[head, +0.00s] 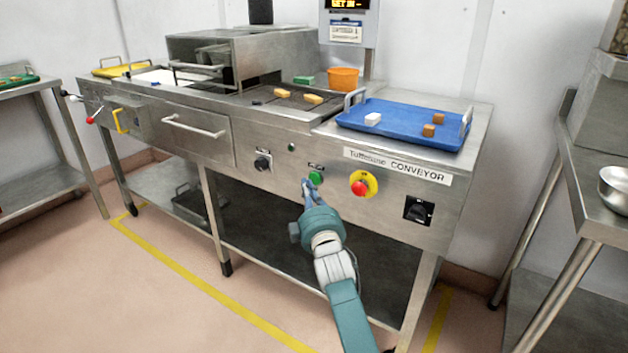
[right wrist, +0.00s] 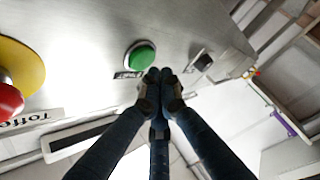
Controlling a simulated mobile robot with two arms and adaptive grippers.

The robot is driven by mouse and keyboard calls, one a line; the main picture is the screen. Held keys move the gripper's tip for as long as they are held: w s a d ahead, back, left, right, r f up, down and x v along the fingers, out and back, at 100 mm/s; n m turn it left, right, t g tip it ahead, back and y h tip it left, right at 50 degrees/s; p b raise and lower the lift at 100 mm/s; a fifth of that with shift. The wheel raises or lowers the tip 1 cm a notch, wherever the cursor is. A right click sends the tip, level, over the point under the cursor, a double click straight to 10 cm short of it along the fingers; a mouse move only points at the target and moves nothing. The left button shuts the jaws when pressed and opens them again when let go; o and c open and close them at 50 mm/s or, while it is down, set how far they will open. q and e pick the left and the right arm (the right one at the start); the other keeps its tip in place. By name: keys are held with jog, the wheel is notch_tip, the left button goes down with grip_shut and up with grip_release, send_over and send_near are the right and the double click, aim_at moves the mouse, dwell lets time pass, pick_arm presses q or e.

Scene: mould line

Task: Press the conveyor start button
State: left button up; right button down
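The green conveyor start button (head: 316,178) sits on the front panel of the steel conveyor (head: 372,218), left of the red emergency-stop button on its yellow plate (head: 371,180). In the right wrist view the green button (right wrist: 141,56) shows fully, just up and left of my fingertips. My right gripper (head: 307,184) is in front of the panel with its fingertips close beside the green button. Its dark fingers (right wrist: 160,80) are drawn together at the tips with nothing between them. I cannot tell whether they touch the panel. My left gripper is not in view.
A black selector knob (head: 262,162) is left of the button, a black rotary switch (head: 418,210) far right. A blue tray (head: 402,130) with small blocks and an orange tub (head: 343,78) stand on top. A side table (head: 603,190) is at right.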

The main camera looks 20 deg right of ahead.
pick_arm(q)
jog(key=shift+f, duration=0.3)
pick_arm(e)
jog(key=shift+w+d, duration=0.3)
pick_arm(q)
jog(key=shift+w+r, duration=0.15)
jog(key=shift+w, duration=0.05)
pick_arm(e)
jog(key=shift+d, duration=0.1)
